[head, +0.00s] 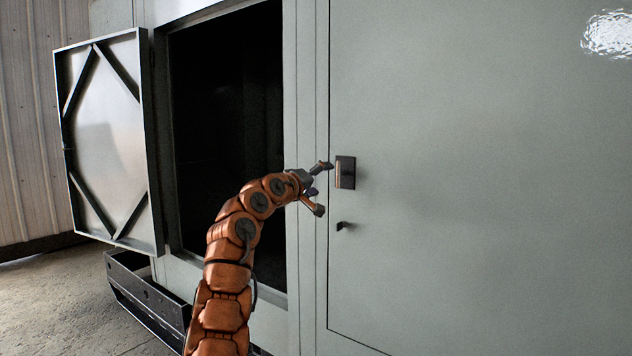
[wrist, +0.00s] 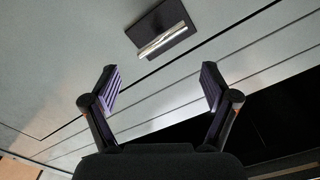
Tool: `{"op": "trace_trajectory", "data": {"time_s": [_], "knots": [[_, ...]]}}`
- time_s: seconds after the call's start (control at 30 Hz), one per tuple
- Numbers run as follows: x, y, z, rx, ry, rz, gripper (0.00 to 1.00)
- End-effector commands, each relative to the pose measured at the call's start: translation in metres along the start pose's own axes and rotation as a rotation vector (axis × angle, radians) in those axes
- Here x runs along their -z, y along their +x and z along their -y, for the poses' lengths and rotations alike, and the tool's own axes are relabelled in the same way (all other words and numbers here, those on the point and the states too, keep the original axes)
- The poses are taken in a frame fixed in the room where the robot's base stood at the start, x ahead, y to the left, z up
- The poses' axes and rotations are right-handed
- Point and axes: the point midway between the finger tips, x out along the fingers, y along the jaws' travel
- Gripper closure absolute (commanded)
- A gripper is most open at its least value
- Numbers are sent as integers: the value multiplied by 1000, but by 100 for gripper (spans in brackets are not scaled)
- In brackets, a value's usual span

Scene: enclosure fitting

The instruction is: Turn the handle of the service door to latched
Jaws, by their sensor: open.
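The grey door (head: 480,180) at the right of the head view is shut flush in its frame, as far as I can see. Its handle (head: 339,172) is a light upright bar on a dark rectangular plate near the door's left edge. In the wrist view the handle (wrist: 162,41) runs roughly parallel to the door seam, ahead of my fingers. My gripper (head: 322,188) is open, just left of the handle in the head view. Its spread fingers show in the wrist view (wrist: 160,75) with nothing between them. I see no contact with the handle.
A small dark fitting (head: 345,225) sits on the door below the handle. At left, a braced panel (head: 105,140) stands open beside a dark opening (head: 225,120). A black trough (head: 145,295) lies low below it. The door face right of the handle is clear.

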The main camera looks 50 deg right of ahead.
Motion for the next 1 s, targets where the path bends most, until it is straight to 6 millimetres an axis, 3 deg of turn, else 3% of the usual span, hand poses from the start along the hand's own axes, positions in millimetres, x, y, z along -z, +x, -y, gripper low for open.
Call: {"op": "trace_trajectory", "data": {"time_s": [0.3,1.0], "knots": [[0,-16,0,-1,0,-2,14],[1,-16,3,10,1,-3,14]]}}
